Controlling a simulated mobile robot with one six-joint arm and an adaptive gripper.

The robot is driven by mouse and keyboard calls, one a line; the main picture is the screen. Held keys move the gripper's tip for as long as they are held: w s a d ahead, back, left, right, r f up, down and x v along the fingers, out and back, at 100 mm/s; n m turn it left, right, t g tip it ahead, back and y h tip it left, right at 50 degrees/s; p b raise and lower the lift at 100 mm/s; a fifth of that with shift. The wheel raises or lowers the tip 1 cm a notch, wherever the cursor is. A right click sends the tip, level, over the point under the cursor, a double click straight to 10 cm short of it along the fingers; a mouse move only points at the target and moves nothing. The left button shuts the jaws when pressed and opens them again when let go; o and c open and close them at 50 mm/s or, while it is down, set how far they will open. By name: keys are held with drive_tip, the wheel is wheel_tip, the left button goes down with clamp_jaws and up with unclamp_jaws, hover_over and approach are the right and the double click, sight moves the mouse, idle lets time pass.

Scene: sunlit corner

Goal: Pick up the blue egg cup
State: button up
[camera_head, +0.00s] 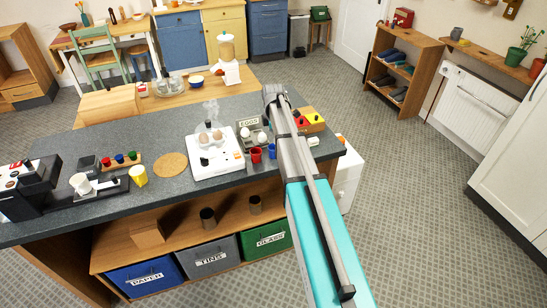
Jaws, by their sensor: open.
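A small blue egg cup (272,152) stands upright on the dark grey counter (220,188). It is just left of my arm and right beside a red egg cup (256,155). My gripper (272,94) is the dark, small end at the far tip of my arm; it is open, and I see nothing in it. In the picture it lies above and beyond the blue egg cup, apart from it. My arm hides part of the counter to the right of the cup.
A white egg cooker (215,158) with brown eggs stands left of the cups. An egg tray (243,125) with white eggs is behind them. A yellow cup (138,175) and cork mat (171,165) lie left.

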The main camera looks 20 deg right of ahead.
sight(274, 147)
drive_tip(key=shift+f+b, duration=0.35)
drive_tip(key=shift+f, duration=0.3)
drive_tip(key=shift+f, duration=0.1)
drive_tip(key=shift+d+f+b, duration=0.1)
drive_tip(key=shift+f+b, duration=2.4)
drive_tip(key=shift+b, duration=0.1)
drive_tip(key=c, duration=1.1)
drive_tip(key=shift+r, duration=0.25)
